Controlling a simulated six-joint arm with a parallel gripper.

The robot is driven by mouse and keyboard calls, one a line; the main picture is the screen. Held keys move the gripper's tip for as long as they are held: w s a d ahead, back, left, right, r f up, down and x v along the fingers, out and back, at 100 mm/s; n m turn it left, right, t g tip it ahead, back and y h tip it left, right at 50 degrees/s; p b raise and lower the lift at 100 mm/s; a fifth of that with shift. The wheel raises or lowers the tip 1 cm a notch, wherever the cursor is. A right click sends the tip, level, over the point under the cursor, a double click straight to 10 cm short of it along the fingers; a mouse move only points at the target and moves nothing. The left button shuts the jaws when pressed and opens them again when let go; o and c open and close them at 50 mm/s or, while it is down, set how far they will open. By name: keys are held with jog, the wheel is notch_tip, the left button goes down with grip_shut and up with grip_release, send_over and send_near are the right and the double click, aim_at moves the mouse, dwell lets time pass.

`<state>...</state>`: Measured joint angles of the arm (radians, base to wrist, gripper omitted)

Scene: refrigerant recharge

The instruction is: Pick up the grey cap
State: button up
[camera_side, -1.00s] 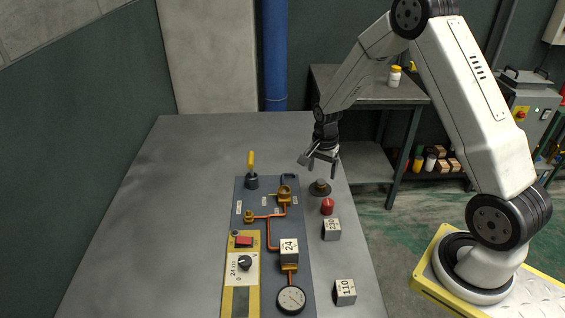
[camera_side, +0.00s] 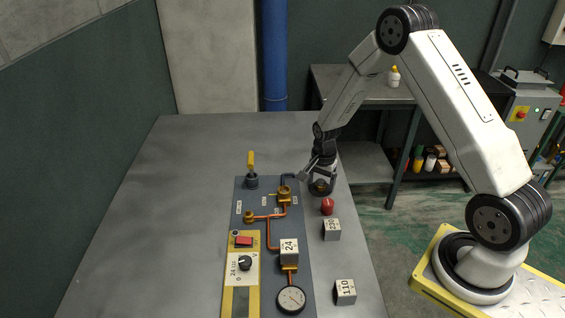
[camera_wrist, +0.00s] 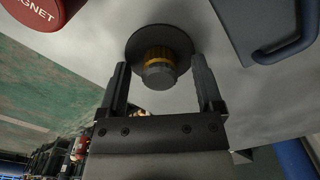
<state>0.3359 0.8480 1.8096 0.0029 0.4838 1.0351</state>
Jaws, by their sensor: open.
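The grey cap (camera_wrist: 158,75) shows in the wrist view with a brass ring (camera_wrist: 158,57) just beyond it, over a round dark disc (camera_wrist: 140,42) on the table. My gripper (camera_wrist: 160,66) is open, with one finger on each side of the cap and a gap showing on both sides. In the side view, my gripper (camera_side: 320,183) is low over the disc near the table's right edge, and its fingers partly hide the cap (camera_side: 320,185).
A red magnet (camera_side: 327,206) stands close in front of my gripper; it also shows in the wrist view (camera_wrist: 35,10). Blocks marked 230 (camera_side: 332,230) and 110 (camera_side: 344,292) lie nearer the front. The panel (camera_side: 243,200) with copper pipes is to the left.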

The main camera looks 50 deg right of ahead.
grip_shut()
jog(key=shift+r, duration=0.1)
dwell(0.3)
jog(key=shift+r, duration=0.75)
jog(key=s+a+r, duration=0.3)
jog(key=s+r, duration=0.8)
jog(key=s, duration=0.2)
jog(key=shift+s+a+r, duration=0.15)
jog(key=shift+s+a, duration=0.1)
jog(key=shift+a, duration=0.1)
